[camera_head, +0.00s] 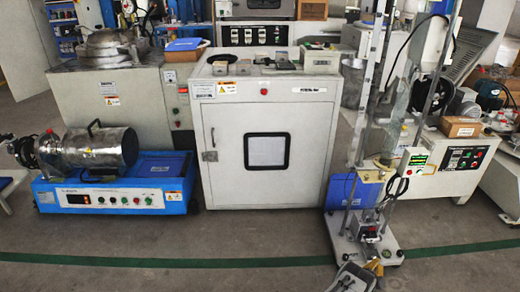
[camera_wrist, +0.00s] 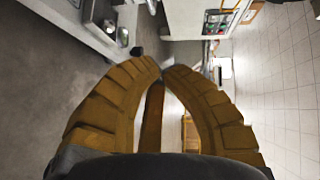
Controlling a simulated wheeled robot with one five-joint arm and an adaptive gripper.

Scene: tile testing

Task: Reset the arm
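My gripper (camera_wrist: 162,66) fills the lower middle of the wrist view. Its two yellow-brown, ridged fingers curve inward, and their tips come together with little or no gap. The gripper looks shut. A narrow brown strip (camera_wrist: 152,118) shows through the opening between the fingers; I see no object clamped at the tips. In the head view, a grey part with a bit of yellow shows at the bottom edge, right of centre; I cannot tell if it is my arm.
A white test cabinet (camera_head: 231,150) stands mid-view. A blue-based machine with a metal drum (camera_head: 100,155) is at left. A tall test stand (camera_head: 362,240) is at right, beside a white control unit (camera_head: 432,180). Grey floor (camera_head: 180,235) with a green line is clear in front.

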